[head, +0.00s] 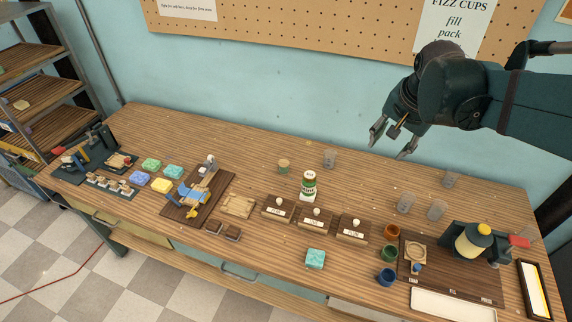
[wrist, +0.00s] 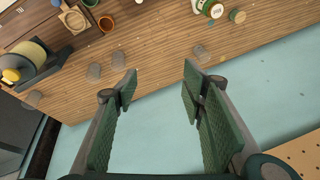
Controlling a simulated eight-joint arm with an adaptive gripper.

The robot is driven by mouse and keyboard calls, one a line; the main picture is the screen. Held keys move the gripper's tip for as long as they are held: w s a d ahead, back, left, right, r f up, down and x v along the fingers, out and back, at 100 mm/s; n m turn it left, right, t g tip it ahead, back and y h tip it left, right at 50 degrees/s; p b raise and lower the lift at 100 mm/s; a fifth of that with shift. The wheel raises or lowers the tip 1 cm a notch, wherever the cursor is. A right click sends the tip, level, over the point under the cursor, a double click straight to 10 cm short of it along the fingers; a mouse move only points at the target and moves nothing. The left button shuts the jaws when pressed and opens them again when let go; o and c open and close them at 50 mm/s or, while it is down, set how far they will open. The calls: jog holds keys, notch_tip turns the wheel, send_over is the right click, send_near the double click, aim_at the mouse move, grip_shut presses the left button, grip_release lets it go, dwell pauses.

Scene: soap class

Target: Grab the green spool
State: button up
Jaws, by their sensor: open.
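A small spool (head: 283,167) with wooden ends and a dull green band stands upright near the back edge of the table, left of a clear cup. It also shows at the top right of the wrist view (wrist: 238,16), beside the white and green bottle. My gripper (head: 392,142) is open and empty, high above the back of the table and to the right of the spool. In the wrist view my two fingers (wrist: 160,72) are wide apart with only table edge and wall between them.
A clear cup (head: 329,158) stands just right of the spool, and a green-labelled bottle (head: 308,186) stands in front of it. More clear cups (head: 405,203) stand to the right. A press (head: 472,242) is at the far right. Pegboard hangs behind.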

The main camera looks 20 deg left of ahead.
jog(key=w+a+f+m+g, duration=0.1)
jog(key=w+a+f, duration=0.1)
jog(key=w+a, duration=0.25)
jog(key=w+a+f+m, duration=0.1)
jog(key=w+a+f, duration=0.2)
jog(key=a, duration=0.2)
jog(key=m+g+h+b, duration=0.1)
jog(key=m+g, duration=0.2)
jog(key=m, duration=0.1)
send_over(284, 163)
notch_tip(284, 163, down, 24)
jog(key=shift+r, duration=0.1)
jog(key=shift+s+a+f, duration=0.1)
jog(key=shift+a+f, duration=0.1)
jog(key=shift+f, duration=0.1)
jog(key=shift+f, duration=1.2)
jog(key=shift+f, duration=0.1)
jog(key=shift+w+f, duration=0.2)
jog(key=shift+f, duration=2.3)
